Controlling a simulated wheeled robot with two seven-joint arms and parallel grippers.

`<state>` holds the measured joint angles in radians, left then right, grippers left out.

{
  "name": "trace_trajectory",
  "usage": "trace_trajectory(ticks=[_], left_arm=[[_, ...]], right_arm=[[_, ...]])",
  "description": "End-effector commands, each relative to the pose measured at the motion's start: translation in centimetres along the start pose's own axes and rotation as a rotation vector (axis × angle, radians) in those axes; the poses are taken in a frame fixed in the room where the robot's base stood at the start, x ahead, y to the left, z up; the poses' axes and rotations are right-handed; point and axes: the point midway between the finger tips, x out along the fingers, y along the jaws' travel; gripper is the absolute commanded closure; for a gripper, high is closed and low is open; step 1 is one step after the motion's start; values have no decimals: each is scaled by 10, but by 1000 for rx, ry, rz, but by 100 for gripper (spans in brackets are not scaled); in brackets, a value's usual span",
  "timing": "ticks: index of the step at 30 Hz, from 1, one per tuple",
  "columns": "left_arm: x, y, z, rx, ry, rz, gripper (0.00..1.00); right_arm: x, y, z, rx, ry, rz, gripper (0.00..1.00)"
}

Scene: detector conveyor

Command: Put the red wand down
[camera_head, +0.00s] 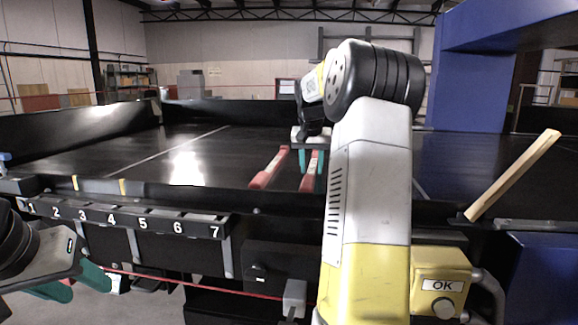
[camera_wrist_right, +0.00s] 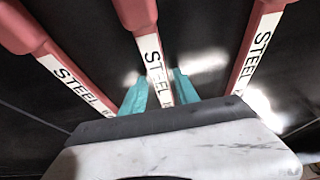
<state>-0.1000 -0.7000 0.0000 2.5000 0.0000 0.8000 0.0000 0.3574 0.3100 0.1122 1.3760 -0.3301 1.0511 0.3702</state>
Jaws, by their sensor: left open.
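Two red wands with white labels show on the black conveyor belt in the head view: a left wand (camera_head: 268,170) and a middle wand (camera_head: 308,181). The right wrist view shows three wands marked STEEL: left (camera_wrist_right: 75,80), middle (camera_wrist_right: 150,50) and right (camera_wrist_right: 255,50). My right gripper (camera_head: 312,162) points down at the middle wand, its teal fingers (camera_wrist_right: 161,85) on either side of the label; whether they press on it is unclear. My right arm covers the right wand in the head view. My left gripper (camera_head: 72,285) is open and empty at lower left, off the belt.
The conveyor belt (camera_head: 130,155) has free room to the left. A numbered rail (camera_head: 130,218) runs along its front. A wooden stick (camera_head: 513,175) stands tilted at the right, near a blue frame (camera_head: 475,90). A yellow OK button box (camera_head: 441,283) is at the lower right.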

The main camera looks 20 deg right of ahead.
Motion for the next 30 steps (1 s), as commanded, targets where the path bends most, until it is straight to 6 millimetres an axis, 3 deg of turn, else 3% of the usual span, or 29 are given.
trace_trajectory(ticks=[10, 14, 24, 30], left_arm=[[0, 0, 0, 0, 0, 0, 55], [0, 0, 0, 0, 0, 0, 55], [0, 0, 0, 0, 0, 0, 55], [0, 0, 0, 0, 0, 0, 55]], right_arm=[[-1, 0, 0, 0, 1, 0, 55], [-11, 0, -2, 0, 4, -1, 55], [-81, -1, -2, 0, 5, -2, 55], [-111, 0, -1, -1, 2, -1, 55]])
